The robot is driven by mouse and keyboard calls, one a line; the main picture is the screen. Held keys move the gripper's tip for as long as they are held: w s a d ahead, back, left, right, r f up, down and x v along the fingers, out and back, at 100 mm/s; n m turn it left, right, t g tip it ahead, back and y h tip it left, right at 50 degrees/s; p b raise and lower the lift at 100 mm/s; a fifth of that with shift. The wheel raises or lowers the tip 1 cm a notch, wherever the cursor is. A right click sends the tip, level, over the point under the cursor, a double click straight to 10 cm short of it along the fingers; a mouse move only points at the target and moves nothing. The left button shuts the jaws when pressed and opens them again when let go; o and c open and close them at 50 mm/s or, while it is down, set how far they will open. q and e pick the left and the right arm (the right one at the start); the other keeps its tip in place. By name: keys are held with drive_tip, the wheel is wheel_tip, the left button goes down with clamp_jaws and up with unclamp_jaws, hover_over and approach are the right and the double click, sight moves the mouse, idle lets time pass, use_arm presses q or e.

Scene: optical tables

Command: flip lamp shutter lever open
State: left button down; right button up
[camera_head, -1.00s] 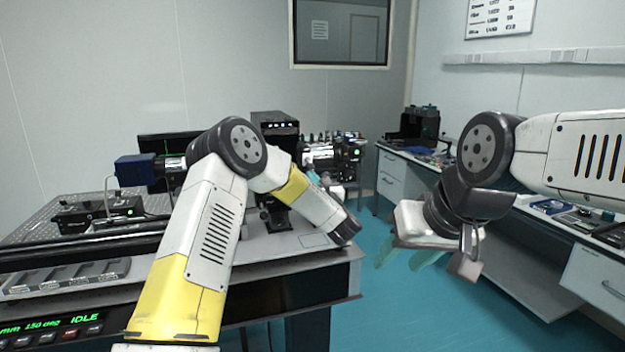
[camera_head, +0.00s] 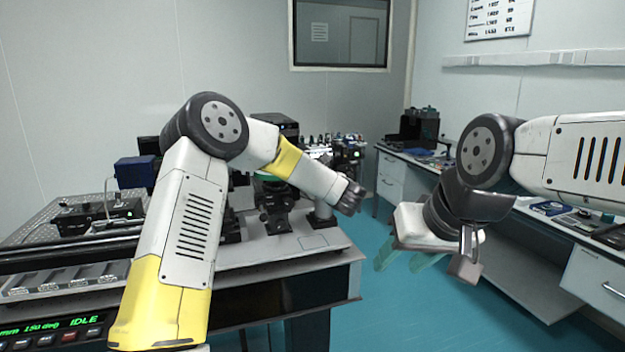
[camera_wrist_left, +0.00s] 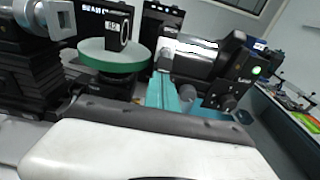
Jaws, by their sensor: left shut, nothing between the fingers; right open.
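In the left wrist view a silver and black cylindrical unit (camera_wrist_left: 195,57) with a green light, which looks like the lamp, stands just beyond my left gripper. The unit shows small in the head view (camera_head: 348,152), partly behind my left arm. I cannot make out the shutter lever. My left gripper (camera_wrist_left: 168,92) shows as teal fingers, shut and empty, just in front of the unit; contact cannot be told. In the head view my left wrist hides these fingers. My right gripper (camera_head: 408,260) is open and empty over the floor, right of the optical table (camera_head: 325,262).
A green disc (camera_wrist_left: 112,55) on a black mount stands left of my left fingers, with a black stage (camera_wrist_left: 30,80) beside it. A side bench (camera_head: 500,225) with tools runs along the right wall. The blue floor between is clear.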

use_arm(q)
drive_tip(key=r+g, duration=0.1)
drive_tip(key=r+g+h, duration=0.1)
drive_tip(key=shift+s+r+g, duration=0.1)
drive_tip(key=shift+s+g, duration=0.1)
drive_tip(key=shift+g, duration=0.1)
drive_tip(key=shift+r, duration=0.8)
drive_tip(key=shift+r, duration=0.1)
